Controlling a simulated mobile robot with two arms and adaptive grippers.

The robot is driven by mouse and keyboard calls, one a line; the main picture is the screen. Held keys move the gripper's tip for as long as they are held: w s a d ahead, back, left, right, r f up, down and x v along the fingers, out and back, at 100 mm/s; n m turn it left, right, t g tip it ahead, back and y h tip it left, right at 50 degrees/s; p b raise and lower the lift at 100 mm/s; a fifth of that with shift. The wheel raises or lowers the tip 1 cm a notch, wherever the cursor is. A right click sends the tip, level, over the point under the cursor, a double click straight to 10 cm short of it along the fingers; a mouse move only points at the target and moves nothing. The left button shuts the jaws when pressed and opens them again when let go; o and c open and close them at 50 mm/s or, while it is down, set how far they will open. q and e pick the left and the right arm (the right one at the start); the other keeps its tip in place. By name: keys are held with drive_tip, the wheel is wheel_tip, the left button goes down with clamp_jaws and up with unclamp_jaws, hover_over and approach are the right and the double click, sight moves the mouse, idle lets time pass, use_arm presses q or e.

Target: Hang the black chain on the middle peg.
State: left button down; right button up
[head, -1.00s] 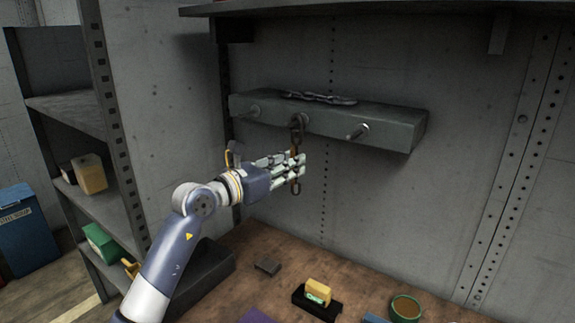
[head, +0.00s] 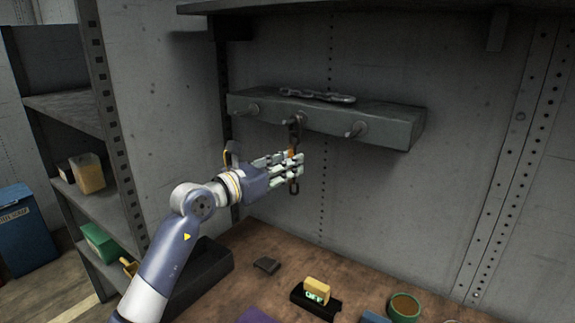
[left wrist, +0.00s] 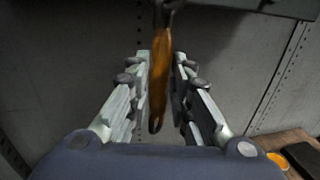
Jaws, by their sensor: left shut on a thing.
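My left gripper (head: 290,163) is shut on the chain below the rail, and the lower link hangs out under the fingers. In the left wrist view the orange-brown link (left wrist: 159,75) stands between the fingers (left wrist: 160,85). The left peg (head: 248,108) and the right peg (head: 357,129) are bare. My right gripper is not in view.
A grey chain (head: 318,95) lies on top of the rail (head: 385,130). The workbench (head: 240,290) below holds a black and yellow item (head: 316,296), a green-rimmed round container (head: 405,307) and a small dark block (head: 266,265). Shelves (head: 110,205) stand at the left.

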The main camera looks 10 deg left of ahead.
use_arm(q)
drive_tip(key=shift+r, duration=0.1)
drive_tip(key=c, duration=1.1)
unclamp_jaws()
drive_tip(key=shift+s+a, duration=0.1)
drive_tip(key=shift+b+v, duration=0.45)
drive_tip(key=shift+v, duration=3.95)
